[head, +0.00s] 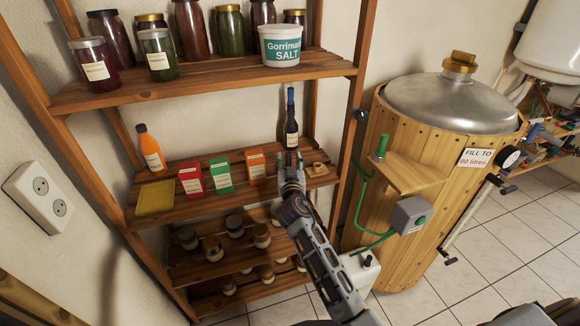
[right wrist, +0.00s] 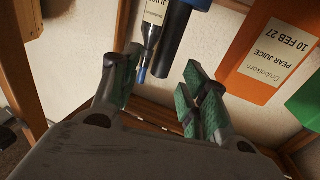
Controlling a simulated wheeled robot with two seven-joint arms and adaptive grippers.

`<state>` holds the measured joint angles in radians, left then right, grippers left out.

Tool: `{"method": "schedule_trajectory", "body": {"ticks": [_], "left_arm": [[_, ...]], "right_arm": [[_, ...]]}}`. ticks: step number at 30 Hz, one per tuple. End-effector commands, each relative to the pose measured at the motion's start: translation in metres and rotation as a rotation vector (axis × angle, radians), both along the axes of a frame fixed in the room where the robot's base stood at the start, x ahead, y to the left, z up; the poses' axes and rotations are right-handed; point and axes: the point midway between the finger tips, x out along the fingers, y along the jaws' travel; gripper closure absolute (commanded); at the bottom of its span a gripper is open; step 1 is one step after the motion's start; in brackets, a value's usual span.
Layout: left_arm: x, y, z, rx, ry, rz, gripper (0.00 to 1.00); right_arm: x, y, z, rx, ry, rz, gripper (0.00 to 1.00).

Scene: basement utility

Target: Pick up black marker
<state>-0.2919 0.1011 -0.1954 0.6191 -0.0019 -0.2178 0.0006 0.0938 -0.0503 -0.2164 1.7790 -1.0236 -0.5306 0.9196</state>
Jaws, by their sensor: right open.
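My right gripper (head: 291,160) is open in front of the middle shelf's right part. In the right wrist view its green-padded fingers (right wrist: 160,80) are spread with nothing between their pads. That view is upside down. A black cylinder (right wrist: 172,45) with a blue part at the picture's top edge lies beyond the fingers, between them in the picture; it looks like the black marker. I cannot pick it out surely in the head view. A dark labelled bottle (head: 291,132) stands just behind the gripper; its neck (right wrist: 150,36) shows beside the cylinder.
An orange carton (head: 256,167), green carton (head: 221,174) and red carton (head: 191,181) stand left of the gripper. A small wooden piece (head: 318,168) is to its right. The upper shelf (head: 200,85) holds jars and a salt tub (head: 280,50). A wooden barrel (head: 400,185) stands right.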

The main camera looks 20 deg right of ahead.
Motion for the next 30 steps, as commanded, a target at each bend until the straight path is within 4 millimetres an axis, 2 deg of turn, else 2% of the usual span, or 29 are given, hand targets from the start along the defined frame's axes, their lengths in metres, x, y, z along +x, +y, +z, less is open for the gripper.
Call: {"method": "schedule_trajectory", "body": {"ticks": [15, 22, 30], "left_arm": [[-0.005, -0.016, 0.009, -0.018, 0.006, 0.003, 0.60], [-0.005, -0.021, 0.009, -0.023, 0.006, 0.003, 0.60], [-0.005, -0.014, 0.009, -0.015, 0.006, 0.001, 0.60]], "right_arm": [[0.037, -0.008, -0.001, -0.001, -0.001, -0.001, 0.55], [0.040, -0.009, -0.002, -0.001, 0.000, -0.001, 0.55], [0.039, -0.009, -0.002, -0.001, 0.000, -0.001, 0.55]]}}
